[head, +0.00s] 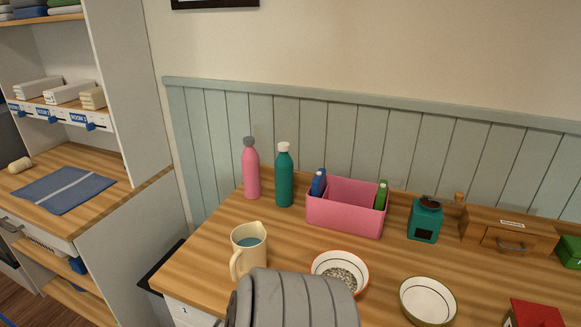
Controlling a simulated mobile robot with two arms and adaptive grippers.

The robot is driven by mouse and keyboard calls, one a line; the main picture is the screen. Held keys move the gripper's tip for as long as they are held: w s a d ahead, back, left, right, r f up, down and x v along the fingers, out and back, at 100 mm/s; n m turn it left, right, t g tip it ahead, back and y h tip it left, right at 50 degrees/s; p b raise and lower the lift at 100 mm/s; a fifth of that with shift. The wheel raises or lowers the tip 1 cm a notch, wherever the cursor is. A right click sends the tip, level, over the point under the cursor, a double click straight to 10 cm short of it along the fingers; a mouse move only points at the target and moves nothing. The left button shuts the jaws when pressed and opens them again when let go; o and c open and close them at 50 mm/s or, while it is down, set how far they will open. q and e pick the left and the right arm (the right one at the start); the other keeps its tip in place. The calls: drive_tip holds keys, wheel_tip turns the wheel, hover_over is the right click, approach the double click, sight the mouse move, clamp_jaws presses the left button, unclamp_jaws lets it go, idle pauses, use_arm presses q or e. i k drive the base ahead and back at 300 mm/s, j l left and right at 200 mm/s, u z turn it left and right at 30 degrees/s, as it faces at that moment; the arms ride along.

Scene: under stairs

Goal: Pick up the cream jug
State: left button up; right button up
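The cream jug (255,262) stands upright on the wooden worktop (205,268), near its left end. Its handle is on the near left side and its spout points to the back right. Something blue-grey shows inside its mouth. The lower right of the jug is partly hidden in this view. Neither my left gripper nor my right gripper can be seen in the head view. Nothing is seen touching the jug from above or from the left.
Behind the jug stand a pink bottle (251,173) and a teal bottle (284,178). A pink bin (345,219), a filled bowl (322,262), an empty bowl (428,300), a teal grinder (425,222) and a wooden drawer box (480,234) are to the right. The left worktop end is clear.

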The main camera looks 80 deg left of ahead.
sight(249, 240)
drive_tip(key=u, duration=3)
